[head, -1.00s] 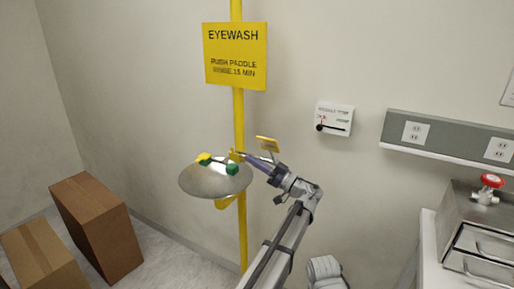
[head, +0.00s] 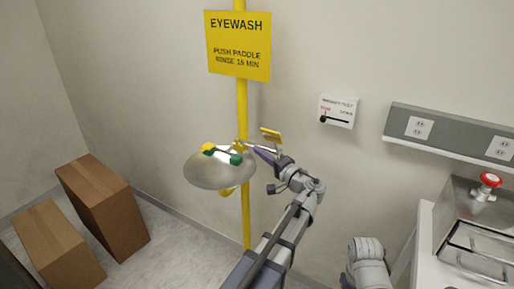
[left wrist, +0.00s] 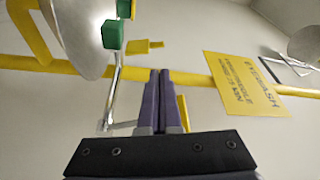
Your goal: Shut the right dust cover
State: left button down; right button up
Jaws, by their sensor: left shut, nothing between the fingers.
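The eyewash bowl (head: 205,176) is a round metal dish on a yellow pole. Two green spray heads stand over it. The left head has a yellow cover (head: 208,147) on or against its top. The right green head (head: 236,159) also shows in the left wrist view (left wrist: 111,36). A yellow flap, seemingly the right dust cover (left wrist: 148,46), sticks out beside that head and looks open. My left gripper (head: 252,147) is shut and empty, just right of the right head. Its purple fingers (left wrist: 160,75) point toward the pole, apart from the flap. My right gripper is out of view.
A yellow paddle (head: 270,135) stands just above my left gripper. The yellow pole (head: 246,215) rises behind the bowl to the eyewash sign (head: 238,45). Cardboard boxes (head: 105,205) are on the floor at left. A counter (head: 430,230) is at right.

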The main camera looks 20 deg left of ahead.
pick_arm(q)
send_over(236, 162)
jog(key=w+d, duration=0.2)
jog(key=w, duration=0.2)
jog(key=shift+s+a+r+p, duration=0.2)
jog(key=shift+a+r+p, duration=0.05)
jog(key=shift+r+p, duration=0.15)
